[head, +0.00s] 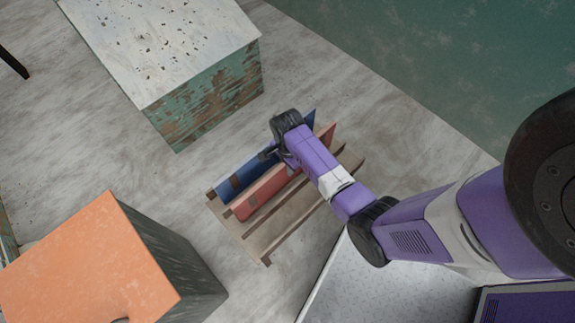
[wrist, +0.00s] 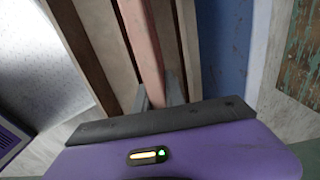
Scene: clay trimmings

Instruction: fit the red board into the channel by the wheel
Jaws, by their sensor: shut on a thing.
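The red board (head: 264,193) stands on edge in a wooden slatted rack (head: 252,250) on the floor, alongside a blue board (head: 232,180). My gripper (wrist: 158,92) is over the rack, with a finger on each side of the red board (wrist: 147,50) in the wrist view, shut on it. In the head view my arm hides the middle of the red board and most of the gripper. The blue board (wrist: 222,45) is just right of the red one in the wrist view, apart from the fingers. I cannot make out a wheel in either view.
A worn green chest with a speckled white top (head: 165,50) stands behind the rack. A dark block with an orange top (head: 90,265) is at the lower left. Rack slots right of the red board look empty. Grey floor (head: 80,130) between the blocks is clear.

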